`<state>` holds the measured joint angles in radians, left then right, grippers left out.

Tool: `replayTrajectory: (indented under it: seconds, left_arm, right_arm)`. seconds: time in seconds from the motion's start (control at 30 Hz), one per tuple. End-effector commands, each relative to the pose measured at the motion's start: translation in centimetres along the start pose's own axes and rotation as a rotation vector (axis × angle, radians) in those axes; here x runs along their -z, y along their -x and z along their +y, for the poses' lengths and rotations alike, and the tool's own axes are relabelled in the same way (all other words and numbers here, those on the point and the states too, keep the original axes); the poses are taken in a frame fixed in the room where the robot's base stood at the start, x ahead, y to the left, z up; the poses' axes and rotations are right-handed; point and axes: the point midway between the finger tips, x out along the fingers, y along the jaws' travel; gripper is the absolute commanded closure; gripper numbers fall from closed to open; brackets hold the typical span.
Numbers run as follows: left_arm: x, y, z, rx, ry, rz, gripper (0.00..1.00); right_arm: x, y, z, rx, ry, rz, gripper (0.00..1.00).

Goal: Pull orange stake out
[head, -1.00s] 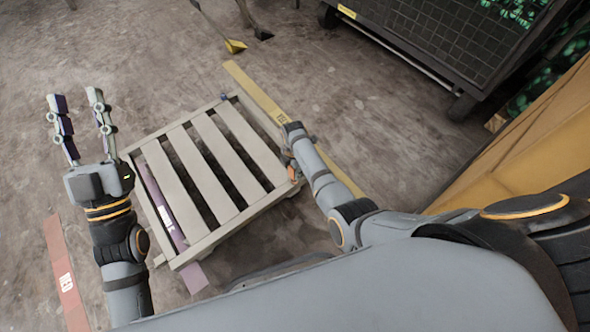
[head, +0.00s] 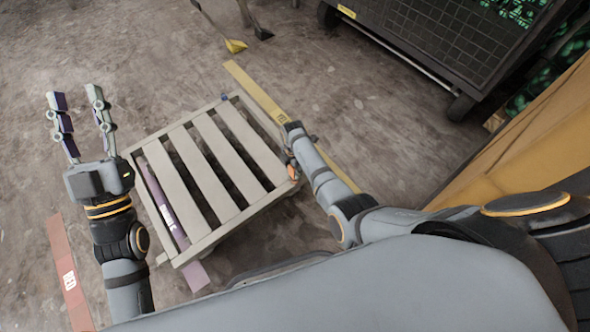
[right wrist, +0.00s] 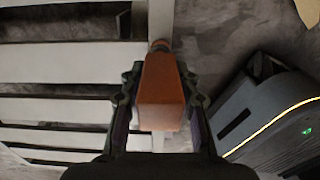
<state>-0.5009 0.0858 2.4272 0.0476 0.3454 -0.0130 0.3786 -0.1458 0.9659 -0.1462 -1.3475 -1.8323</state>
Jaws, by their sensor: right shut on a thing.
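The orange stake (right wrist: 162,98) fills the space between the fingers of my right gripper (right wrist: 160,82) in the right wrist view. Its narrower dark end is by the edge of the pale slatted pallet (right wrist: 75,57); I cannot tell whether it still sits in the pallet. In the head view a small bit of the stake (head: 293,172) shows at the right side of the pallet (head: 212,130), beside my right gripper (head: 290,158), which my forearm mostly hides. My left gripper (head: 78,98) is open and empty, left of the pallet.
A yellow floor strip (head: 250,88) runs behind the pallet, a red strip (head: 68,275) lies at the left, and a purple strip (head: 165,205) passes under the slats. A dark mesh cart (head: 440,45) stands at the back right. Yellow-ended tools (head: 235,45) are at the back.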

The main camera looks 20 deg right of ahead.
Motion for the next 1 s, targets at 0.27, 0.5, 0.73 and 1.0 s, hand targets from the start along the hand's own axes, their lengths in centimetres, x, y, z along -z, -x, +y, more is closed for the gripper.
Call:
replayTrajectory:
  seconds: [0.27, 0.5, 0.73, 1.0]
  left_arm:
    - [0.05, -0.04, 0.0, 0.0, 0.0, 0.0, 0.6]
    - [0.6, -0.5, -0.03, 0.0, 0.0, 0.0, 0.6]
    - [0.82, -0.69, -0.04, 0.0, 0.0, 0.0, 0.6]
    - [0.86, -0.72, -0.05, 0.0, 0.0, 0.0, 0.6]
  right_arm:
    - [-0.02, 0.03, -0.01, 0.0, 0.0, 0.0, 1.0]
    - [-0.01, 0.42, -0.03, 0.001, 0.0, 0.0, 1.0]
    - [-0.01, 0.48, -0.03, 0.001, 0.0, 0.0, 1.0]
    - [-0.02, 0.52, -0.02, 0.0, 0.0, 0.0, 1.0]
